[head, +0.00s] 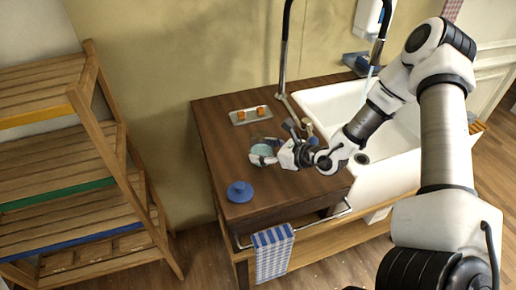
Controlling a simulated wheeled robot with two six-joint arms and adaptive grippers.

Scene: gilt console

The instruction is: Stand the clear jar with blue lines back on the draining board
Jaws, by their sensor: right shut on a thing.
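The clear jar (262,150) is small in the head view, over the wooden top left of the sink. My right gripper (266,157) comes in from the right and is shut on it. The fingers hide part of the jar, and its blue lines are too small to make out. I cannot tell whether the jar touches the wood. The dark wooden board (218,130) beside the sink has bare room around the jar. My left gripper is not in view.
A blue knobbed lid-like thing (239,191) lies near the front left of the board. A tray (236,119) with orange blocks sits behind the jar. The tall tap (284,60) and white sink (326,100) are right. A slatted shelf (70,150) stands left.

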